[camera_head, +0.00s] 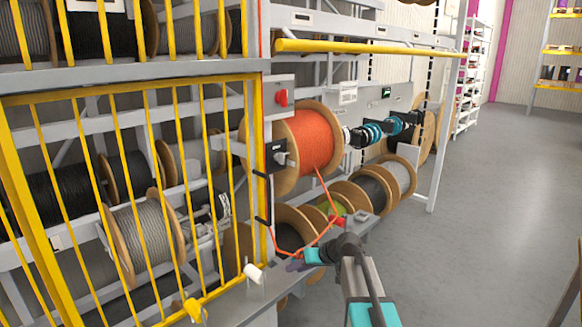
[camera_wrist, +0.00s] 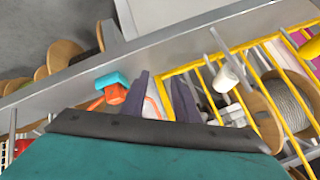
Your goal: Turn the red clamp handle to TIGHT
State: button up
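A small red part (camera_head: 338,221) sits at the right of the grey bench and may be the clamp handle. A red knob (camera_head: 281,98) is on a grey box beside the orange reel. My gripper (camera_head: 292,267) is low over the bench, left of the red part. In the wrist view, my gripper's (camera_wrist: 162,88) two fingers are apart, with orange cable (camera_wrist: 152,105) showing between and beyond them. A teal block with an orange-red part (camera_wrist: 115,94) is just left of the fingers.
Orange cable hangs from the orange reel (camera_head: 313,140) to the bench (camera_head: 240,312). A white cylindrical handle (camera_head: 253,273) stands left of my gripper, and a yellow knob (camera_head: 193,310) is farther left. The yellow-barred cage (camera_head: 150,200) borders the left. Floor (camera_head: 470,210) at right is free.

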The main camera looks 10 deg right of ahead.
jog(key=w+d+r+t+y, duration=0.15)
jog(key=w+r, duration=0.35)
jog(key=r, duration=0.9)
jog(key=n+t+y+p, duration=0.3)
jog(key=n+t, duration=0.2)
jog(key=t, duration=0.2)
send_near(287, 94)
jog(key=v, duration=0.5)
jog(key=shift+s+d+r, duration=0.1)
jog(key=shift+s+r, duration=0.05)
jog(key=shift+r, duration=0.15)
jog(key=p+x, duration=0.5)
jog(key=x, duration=0.8)
jog(key=shift+f, duration=0.15)
jog(key=shift+w+a+f, duration=0.15)
jog(key=shift+w+a, duration=0.1)
jog(key=shift+w, duration=0.1)
jog(key=shift+c, duration=0.4)
grip_shut()
